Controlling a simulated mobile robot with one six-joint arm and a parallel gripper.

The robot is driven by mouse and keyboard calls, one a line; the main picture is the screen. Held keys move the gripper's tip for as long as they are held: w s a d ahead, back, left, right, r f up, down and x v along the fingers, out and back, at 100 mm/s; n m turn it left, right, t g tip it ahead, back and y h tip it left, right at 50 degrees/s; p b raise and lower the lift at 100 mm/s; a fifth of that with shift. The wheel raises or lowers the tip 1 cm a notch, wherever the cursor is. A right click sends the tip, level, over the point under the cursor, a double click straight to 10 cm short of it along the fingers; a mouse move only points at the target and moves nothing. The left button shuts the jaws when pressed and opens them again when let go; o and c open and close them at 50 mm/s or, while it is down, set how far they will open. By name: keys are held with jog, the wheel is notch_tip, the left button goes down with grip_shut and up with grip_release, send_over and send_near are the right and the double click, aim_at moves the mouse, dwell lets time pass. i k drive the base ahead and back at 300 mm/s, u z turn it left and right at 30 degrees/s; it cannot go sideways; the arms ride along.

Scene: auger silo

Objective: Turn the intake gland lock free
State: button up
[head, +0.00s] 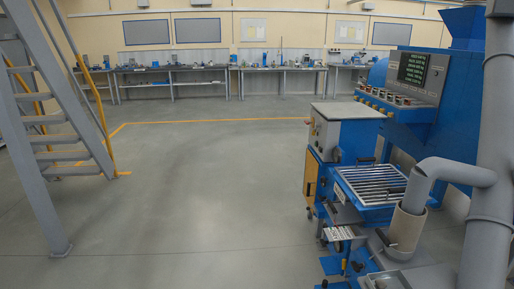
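I cannot make out the intake gland lock for certain at this size. On the right, a grey elbow pipe (455,172) comes off a thick vertical pipe (490,150) and bends down into a beige upright sleeve (404,231). A small dark handle (382,237) shows beside the sleeve, on its left; I cannot tell whether it belongs to the lock. A blue machine with a slatted grey grate (370,184) stands just behind the sleeve. My gripper is not in this view.
A control panel with a dark screen (413,69) stands at the right. Grey metal stairs (62,140) with yellow rails are at the left. Workbenches (180,75) line the back wall. The grey floor (200,200) between is clear, crossed by a yellow line.

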aim_at(323, 243)
jog(key=u, duration=0.55)
jog(key=i, duration=0.6)
jog(key=u, duration=0.65)
jog(key=i, duration=1.9)
jog(key=z, duration=0.6)
jog(key=i, duration=0.65)
jog(key=z, duration=0.8)
jog(key=i, duration=0.6)
jog(key=z, duration=0.35)
